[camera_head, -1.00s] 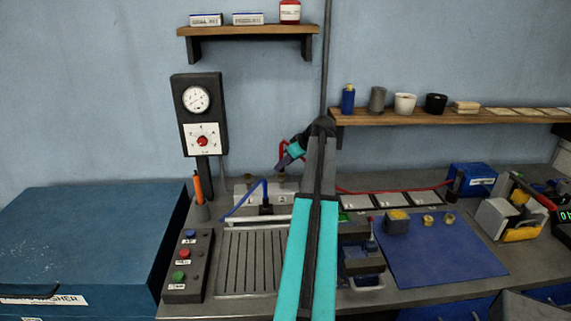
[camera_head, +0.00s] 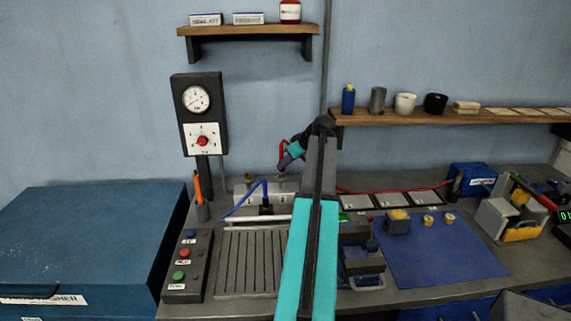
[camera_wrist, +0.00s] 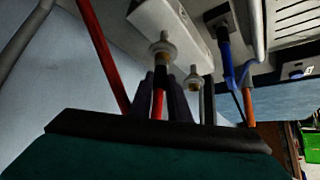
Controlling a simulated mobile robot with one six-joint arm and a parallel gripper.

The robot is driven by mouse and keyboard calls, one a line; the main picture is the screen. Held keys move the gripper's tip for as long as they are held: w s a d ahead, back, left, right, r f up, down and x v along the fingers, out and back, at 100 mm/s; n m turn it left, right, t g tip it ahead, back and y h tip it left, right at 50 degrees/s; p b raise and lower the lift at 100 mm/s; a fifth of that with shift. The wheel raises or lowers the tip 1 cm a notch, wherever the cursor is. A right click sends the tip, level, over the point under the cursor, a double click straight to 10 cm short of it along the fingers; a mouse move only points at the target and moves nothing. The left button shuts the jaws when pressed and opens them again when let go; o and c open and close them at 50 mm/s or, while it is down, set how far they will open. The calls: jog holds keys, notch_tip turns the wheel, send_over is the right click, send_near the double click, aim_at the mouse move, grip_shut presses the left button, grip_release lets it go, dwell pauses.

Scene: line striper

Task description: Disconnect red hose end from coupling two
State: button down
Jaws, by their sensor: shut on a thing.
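My gripper (camera_head: 282,164) is up at the back of the bench, left of my arm's upper end. In the wrist view its dark fingers (camera_wrist: 162,98) are shut on the red hose end (camera_wrist: 158,105). The red hose (camera_wrist: 101,48) runs up along the left there; in the head view it loops by the gripper and continues right of my arm (camera_head: 400,192). A pale fitting with a brass part (camera_wrist: 162,50) lies in line with the held end. Whether they touch is unclear. A second similar fitting (camera_wrist: 194,78) stands beside it. Coupling numbers cannot be read.
The blue hose (camera_head: 265,190) bends down into a dark block left of my gripper. A gauge panel (camera_head: 200,115) stands at the back left. The control box (camera_head: 188,265) and slotted plate (camera_head: 248,262) lie in front. A wall shelf (camera_head: 450,117) is at right.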

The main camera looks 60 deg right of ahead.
jog(key=shift+r, duration=0.65)
dwell(0.5)
jog(key=shift+r+p, duration=0.7)
jog(key=shift+r, duration=1.15)
